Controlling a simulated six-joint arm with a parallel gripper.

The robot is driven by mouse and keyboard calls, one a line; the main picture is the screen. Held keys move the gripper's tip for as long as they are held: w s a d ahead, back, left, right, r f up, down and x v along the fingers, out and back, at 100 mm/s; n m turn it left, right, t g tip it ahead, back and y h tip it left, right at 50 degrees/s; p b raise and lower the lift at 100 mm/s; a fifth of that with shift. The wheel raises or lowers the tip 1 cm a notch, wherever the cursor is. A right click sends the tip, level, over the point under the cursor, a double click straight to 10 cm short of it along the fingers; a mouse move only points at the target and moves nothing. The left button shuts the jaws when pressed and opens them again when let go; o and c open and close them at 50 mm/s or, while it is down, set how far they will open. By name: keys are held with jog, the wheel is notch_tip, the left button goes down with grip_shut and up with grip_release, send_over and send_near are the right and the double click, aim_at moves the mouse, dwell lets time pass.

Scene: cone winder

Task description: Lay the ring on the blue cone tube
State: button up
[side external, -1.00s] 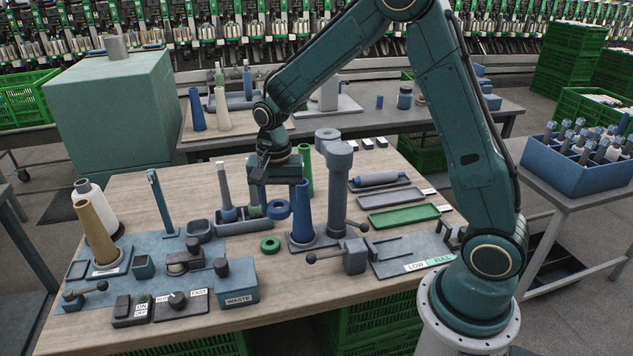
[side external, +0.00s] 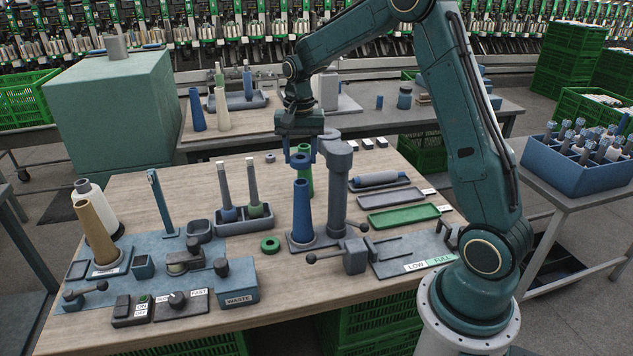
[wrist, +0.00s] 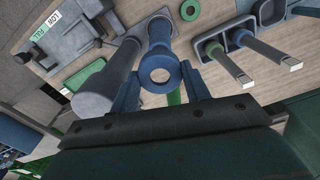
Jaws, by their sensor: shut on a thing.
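My gripper (side external: 303,152) is shut on a blue ring (side external: 300,161) and holds it in the air. The ring (wrist: 146,74) lies between the two fingers in the wrist view, its hole facing the camera. The blue cone tube (side external: 302,212) stands upright on its grey base, narrow end up. The ring is above the tube's top in the side view, with a small gap. In the wrist view the cone tube (wrist: 159,32) shows beyond the ring, its tip partly hidden by it.
A grey post (side external: 338,195) with a round head stands close right of the blue cone, and a green cone (side external: 306,172) is behind. A green ring (side external: 270,245) lies on the table at left. A tray (side external: 243,220) with two upright spindles is farther left.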

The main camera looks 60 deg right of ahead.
aim_at(301, 182)
jog(key=shift+f, duration=1.75)
jog(key=shift+f, duration=1.2)
dwell(1.0)
dwell(0.6)
jog(key=o, duration=1.5)
jog(key=shift+r, duration=0.1)
jog(key=shift+r, duration=3.9)
jog(key=shift+r, duration=0.1)
